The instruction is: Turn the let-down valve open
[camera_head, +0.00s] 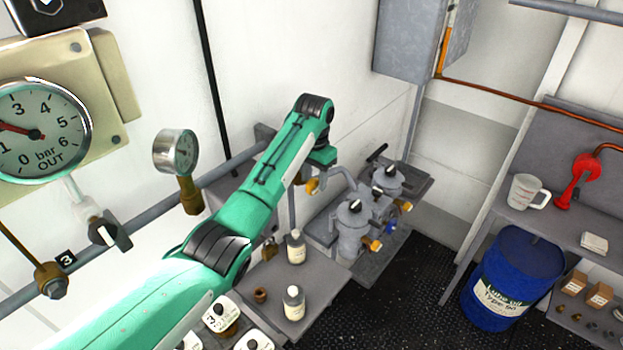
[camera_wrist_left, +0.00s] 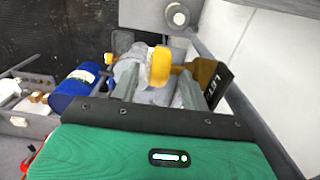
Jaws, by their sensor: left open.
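The let-down valve shows a yellow handle (camera_wrist_left: 160,67) in the left wrist view, seen edge-on. A brass body (camera_wrist_left: 205,72) and a black tag (camera_wrist_left: 218,88) with partly readable letters "LET" are to its right. My left gripper (camera_wrist_left: 157,84) is open, with the yellow handle appearing between its two grey fingers. I cannot tell whether the fingers touch it. In the head view, the yellow handle (camera_head: 313,186) shows just below my green left wrist, and the fingers there are mostly hidden. My right gripper is not in view.
A grey pipe (camera_head: 225,170) runs along the white wall. Two bottles (camera_head: 295,247) stand on a grey shelf below my arm. Grey filter housings (camera_head: 352,222) stand to the right. A blue drum (camera_head: 513,278) is farther right, with dark floor between.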

